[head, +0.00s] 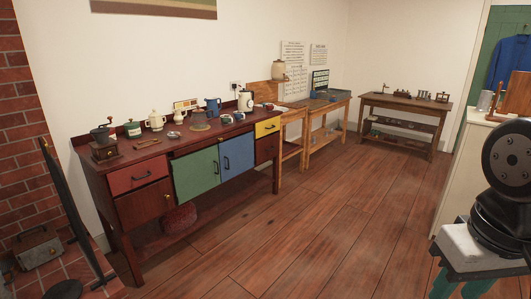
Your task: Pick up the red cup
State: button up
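I cannot make out a red cup for certain. A small reddish item (268,106) lies at the right end of the long dark-red sideboard (140,210), too small to tell what it is. Also on the sideboard top are a blue jug (213,106), a pale jug with a dark handle (245,101), a cream pot (156,121), a green canister (132,129), a grinder (103,143) and several small cups or bowls. My gripper is not in view; a dark rounded part at the right edge appears to be my arm.
Open wooden floor (300,240) lies in front of the sideboard. Wooden workbenches (335,103) stand beyond its right end, and a dark side table (405,104) stands at the back wall. A pale cabinet (465,165) is at right. A brick hearth (75,262) is at lower left.

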aim_at(270, 108)
jog(key=i, duration=4.45)
jog(key=z, duration=0.3)
jog(key=i, duration=0.7)
jog(key=z, duration=0.3)
